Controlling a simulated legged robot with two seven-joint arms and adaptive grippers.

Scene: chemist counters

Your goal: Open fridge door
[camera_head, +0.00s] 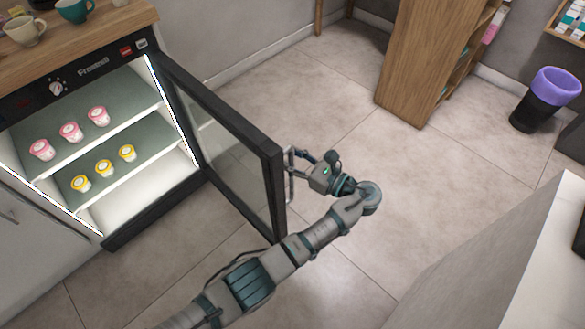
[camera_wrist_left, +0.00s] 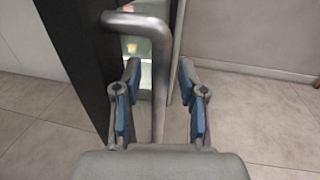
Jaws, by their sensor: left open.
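The fridge (camera_head: 90,72) stands at the left in the head view, its lit inside showing. Its glass door (camera_head: 280,195) with a dark frame is swung wide open to the right. The metal door handle (camera_head: 291,176) is on the door's outer side. My left gripper (camera_head: 306,160) is at the handle. In the left wrist view the handle (camera_wrist_left: 158,85) runs between the two open fingers of the left gripper (camera_wrist_left: 158,105), with room on both sides. The door's dark edge (camera_wrist_left: 75,60) is left of the fingers. My right gripper is not in view.
Pink-lidded cups (camera_head: 71,132) and yellow-lidded cups (camera_head: 104,168) stand on the fridge shelves. Mugs (camera_head: 24,31) are on the wooden counter above. A wooden shelf unit (camera_head: 425,60) and a bin (camera_head: 545,100) stand at the back right. A white counter (camera_head: 550,265) is at lower right. Floor between is clear.

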